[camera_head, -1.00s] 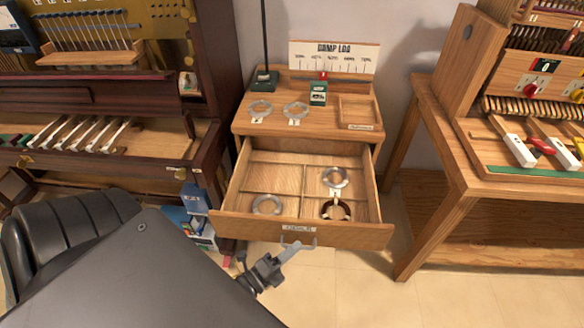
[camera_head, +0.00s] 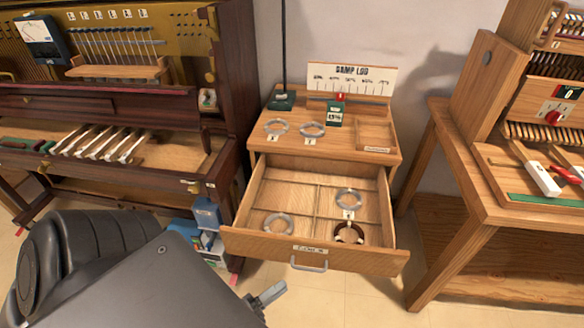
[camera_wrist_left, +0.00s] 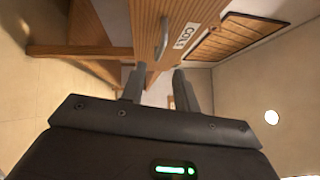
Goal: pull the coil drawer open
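The coil drawer (camera_head: 270,246) stands pulled out of the wooden cabinet, its inside showing. Its metal handle (camera_head: 309,266) is on the front below a label; the handle also shows in the left wrist view (camera_wrist_left: 162,40). Inside the drawer lie several rings, pale ones (camera_head: 279,223) and a dark one (camera_head: 349,233). My left gripper (camera_head: 268,297) is below and left of the handle. In the left wrist view its two fingers (camera_wrist_left: 160,86) are apart with nothing between them, and the handle is beyond the fingertips, clear of them. My right gripper is not in view.
A wooden workbench (camera_head: 475,205) stands right. The cabinet top holds two rings, a small green box (camera_head: 335,115) and a sign (camera_head: 352,79). Floor in front is clear.

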